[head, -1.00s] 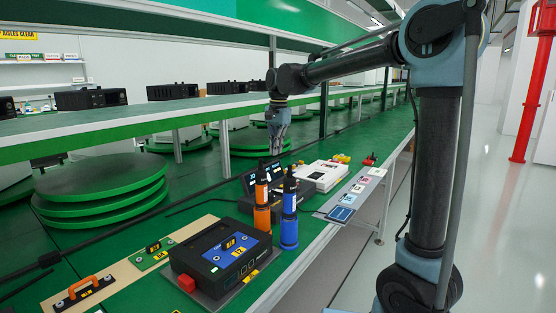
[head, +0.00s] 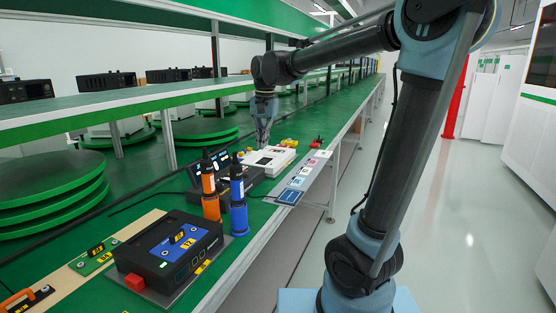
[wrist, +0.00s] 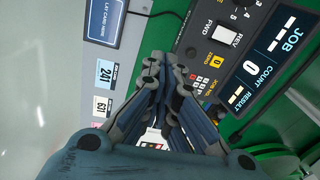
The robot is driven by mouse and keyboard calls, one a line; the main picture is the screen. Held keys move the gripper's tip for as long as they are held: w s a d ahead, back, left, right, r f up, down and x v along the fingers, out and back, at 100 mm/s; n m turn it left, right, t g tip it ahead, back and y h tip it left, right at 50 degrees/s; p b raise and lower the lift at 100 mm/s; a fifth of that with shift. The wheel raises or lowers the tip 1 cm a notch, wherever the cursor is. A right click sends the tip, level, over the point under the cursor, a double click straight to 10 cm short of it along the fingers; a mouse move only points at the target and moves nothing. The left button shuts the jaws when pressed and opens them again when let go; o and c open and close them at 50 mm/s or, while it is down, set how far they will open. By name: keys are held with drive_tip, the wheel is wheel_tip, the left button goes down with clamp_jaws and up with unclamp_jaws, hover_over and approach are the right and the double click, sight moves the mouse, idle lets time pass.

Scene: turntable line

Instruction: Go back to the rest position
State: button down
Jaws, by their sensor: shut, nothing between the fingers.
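My gripper (head: 263,143) hangs from the arm with its fingers pointing down, above the bench near the white device (head: 268,160). In the wrist view the two fingers of my gripper (wrist: 160,62) come together at the tips, with nothing seen between them. Below them lies a dark control panel (wrist: 262,60) with a job and count display. The gripper looks clear of the panel, though the exact height is hard to tell.
An orange bottle-like tool (head: 210,195) and a blue one (head: 238,205) stand upright by a black box (head: 165,255) with a blue plate. A card strip (head: 302,178) lies along the bench edge. A shelf (head: 100,110) runs at left. The floor (head: 430,220) at right is clear.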

drive_tip(key=s+d+f+n, duration=0.1)
drive_tip(key=s+d+f, duration=0.4)
drive_tip(key=d, duration=0.4)
drive_tip(key=s+d+f+n, duration=0.1)
drive_tip(key=s+d+f, duration=0.2)
drive_tip(key=s+d, duration=0.4)
drive_tip(key=s+d+f+n+t, duration=0.1)
drive_tip(key=s+d+f, duration=0.8)
drive_tip(key=f, duration=0.4)
drive_tip(key=shift+s+d+f+n+h, duration=0.15)
drive_tip(key=shift+s+d+n+h, duration=0.15)
drive_tip(key=shift+s, duration=0.45)
drive_tip(key=shift+w+f, duration=0.2)
drive_tip(key=shift+w, duration=0.25)
drive_tip(key=shift+s, duration=0.15)
